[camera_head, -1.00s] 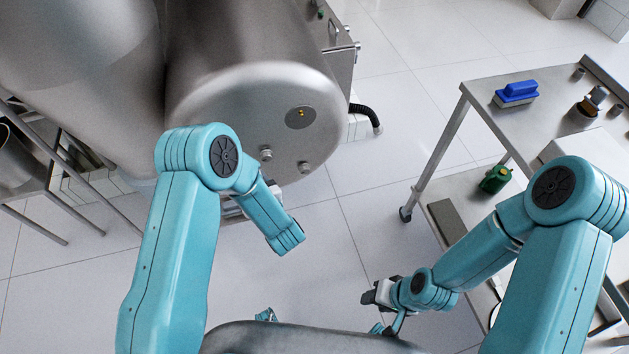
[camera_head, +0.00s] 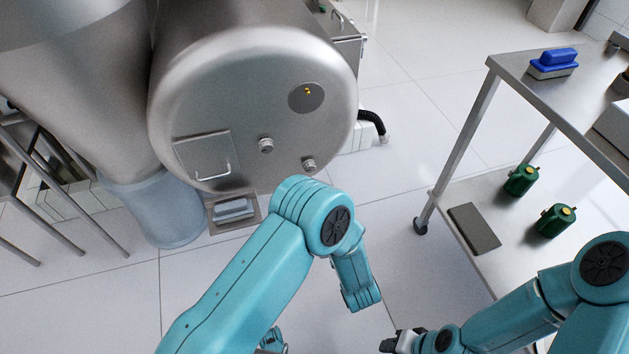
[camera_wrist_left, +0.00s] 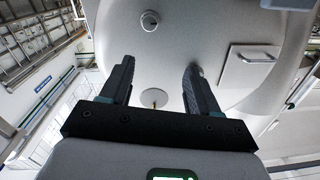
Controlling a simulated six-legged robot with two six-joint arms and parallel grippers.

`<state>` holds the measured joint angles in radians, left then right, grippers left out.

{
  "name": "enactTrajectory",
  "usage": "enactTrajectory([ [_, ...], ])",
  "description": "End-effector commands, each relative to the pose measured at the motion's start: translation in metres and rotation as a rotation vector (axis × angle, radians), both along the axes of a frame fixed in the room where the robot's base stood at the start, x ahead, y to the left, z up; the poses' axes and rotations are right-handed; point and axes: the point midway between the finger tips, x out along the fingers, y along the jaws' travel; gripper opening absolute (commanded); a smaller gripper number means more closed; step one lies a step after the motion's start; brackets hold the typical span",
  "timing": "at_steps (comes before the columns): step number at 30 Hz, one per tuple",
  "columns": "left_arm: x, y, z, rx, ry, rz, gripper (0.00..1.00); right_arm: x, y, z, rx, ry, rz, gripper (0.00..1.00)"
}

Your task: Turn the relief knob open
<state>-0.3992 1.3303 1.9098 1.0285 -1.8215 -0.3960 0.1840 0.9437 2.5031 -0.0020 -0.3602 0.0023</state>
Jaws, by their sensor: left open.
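Two small round metal knobs stick out of the big drum's steel end face (camera_head: 215,90): one near its middle (camera_head: 265,145) and one lower right (camera_head: 309,164). I cannot tell which is the relief knob. In the left wrist view, one knob (camera_wrist_left: 149,20) is near the top, apart from my fingers; the other (camera_wrist_left: 196,70) is partly hidden behind the right-hand finger. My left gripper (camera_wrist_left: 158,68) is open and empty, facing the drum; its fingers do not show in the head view. My right gripper (camera_head: 398,343) is at the bottom edge, its jaws unclear.
The drum face also bears a round plate with a yellow centre (camera_head: 306,97) and a square panel with a handle (camera_head: 205,156). Floor between is clear.

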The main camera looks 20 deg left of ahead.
Motion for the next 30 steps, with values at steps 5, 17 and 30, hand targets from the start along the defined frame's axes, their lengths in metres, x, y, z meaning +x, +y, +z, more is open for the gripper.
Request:
enactTrajectory([
  [5,-0.002,-0.014,-0.021,0.003,-0.003,-0.033,0.61,0.000,0.000,-0.022,0.000,-0.001,-0.001,0.43],
  [17,0.046,0.018,-0.023,0.001,-0.010,-0.036,0.61,0.003,-0.003,-0.040,-0.002,-0.007,-0.013,0.43],
  [30,0.121,0.067,-0.022,0.003,-0.008,-0.041,0.61,0.008,-0.008,-0.062,-0.006,-0.015,-0.033,0.43],
])
